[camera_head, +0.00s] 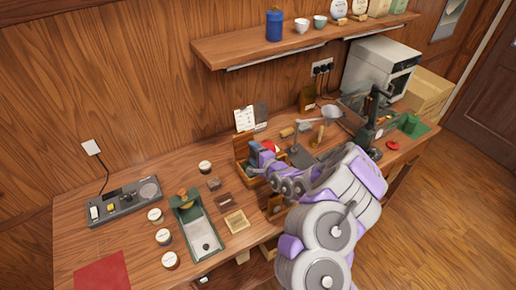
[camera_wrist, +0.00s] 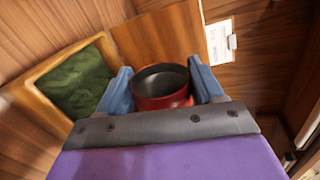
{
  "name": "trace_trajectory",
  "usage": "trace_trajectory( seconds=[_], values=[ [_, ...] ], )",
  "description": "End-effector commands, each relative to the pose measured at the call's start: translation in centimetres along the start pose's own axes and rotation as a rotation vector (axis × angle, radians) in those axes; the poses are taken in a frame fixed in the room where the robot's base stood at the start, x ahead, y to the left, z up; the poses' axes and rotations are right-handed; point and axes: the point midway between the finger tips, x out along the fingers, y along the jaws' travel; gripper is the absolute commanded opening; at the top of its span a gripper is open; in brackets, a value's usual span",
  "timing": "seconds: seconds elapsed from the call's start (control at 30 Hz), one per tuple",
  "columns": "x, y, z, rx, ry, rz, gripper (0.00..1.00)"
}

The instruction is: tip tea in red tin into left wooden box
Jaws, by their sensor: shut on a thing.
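My gripper (camera_wrist: 162,88) is shut on the red tin (camera_wrist: 160,103), with a blue finger on each side of it. The tin's round mouth is open and its inside looks dark; I cannot make out the tea. In the wrist view, a wooden box (camera_wrist: 38,77) with a dark green inside lies left of the tin. In the head view, my gripper (camera_head: 256,156) is over a wooden box (camera_head: 242,171) with a raised brown panel (camera_head: 243,145) behind it. A bit of the red tin (camera_head: 270,147) shows there; my arm hides much of the box.
A green tray (camera_head: 197,225) with a pale bed, several round-lidded jars (camera_head: 163,237) and a scale (camera_head: 123,201) stand to the left. A lamp-like stand (camera_head: 300,155) and a dark press (camera_head: 372,115) stand to the right. A shelf (camera_head: 300,40) hangs above.

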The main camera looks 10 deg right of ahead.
Motion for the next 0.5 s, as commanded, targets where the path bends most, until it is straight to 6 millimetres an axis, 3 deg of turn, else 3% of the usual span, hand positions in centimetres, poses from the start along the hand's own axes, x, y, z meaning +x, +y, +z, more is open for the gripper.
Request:
trace_trajectory(
  seconds=[0.5],
  values=[
    [-0.10, 0.84, -0.52, -0.160, 0.037, 0.000, 0.18]
  ],
)
